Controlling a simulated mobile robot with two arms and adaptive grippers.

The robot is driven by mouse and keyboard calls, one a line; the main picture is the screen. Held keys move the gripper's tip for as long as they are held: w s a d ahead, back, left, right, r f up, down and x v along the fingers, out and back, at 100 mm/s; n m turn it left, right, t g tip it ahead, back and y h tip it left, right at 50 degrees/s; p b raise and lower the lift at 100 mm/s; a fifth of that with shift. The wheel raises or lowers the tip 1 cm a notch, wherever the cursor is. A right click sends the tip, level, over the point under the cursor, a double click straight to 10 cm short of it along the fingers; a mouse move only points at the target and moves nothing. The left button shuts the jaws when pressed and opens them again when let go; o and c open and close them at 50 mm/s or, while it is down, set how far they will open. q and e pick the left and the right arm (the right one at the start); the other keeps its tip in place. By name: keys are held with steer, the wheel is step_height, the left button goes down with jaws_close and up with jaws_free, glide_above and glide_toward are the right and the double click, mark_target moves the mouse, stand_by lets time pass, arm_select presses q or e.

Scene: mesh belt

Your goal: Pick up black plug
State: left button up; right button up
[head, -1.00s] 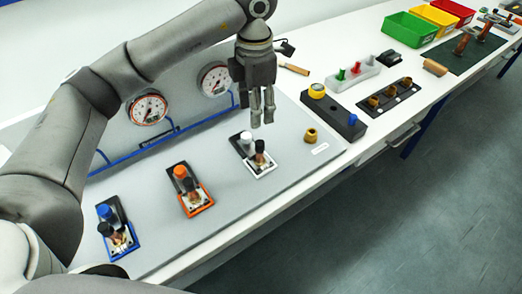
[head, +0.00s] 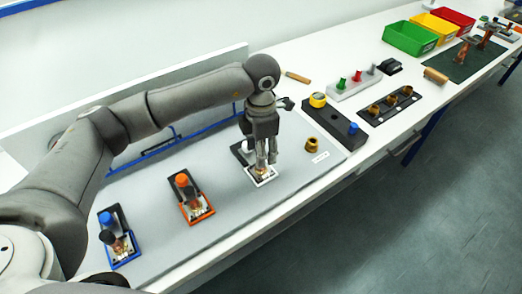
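My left gripper (head: 261,162) points down over the white-framed station (head: 262,178) on the grey board. Its fingers are at the spot of the black-topped plug there and mostly hide that plug. I cannot tell whether they are closed on it. The station's white knob is partly visible just left of the fingers. A dark-topped plug (head: 107,237) stands in the blue-framed station (head: 124,261), in front of a blue knob (head: 105,218). The orange-framed station (head: 198,215) has an orange knob (head: 182,180) and another plug. My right gripper is not in view.
A brass fitting (head: 312,145) stands on the board right of my gripper. Beyond it is a black box (head: 333,125) with yellow and blue buttons. A dark strip (head: 391,105) holds brass fittings. Green (head: 410,38), yellow and red bins stand farther back.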

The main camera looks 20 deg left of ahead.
arm_select(q)
steer(key=shift+f, duration=1.05)
steer(key=c, duration=1)
steer(key=shift+r, duration=0.1)
steer(key=shift+c, duration=0.2)
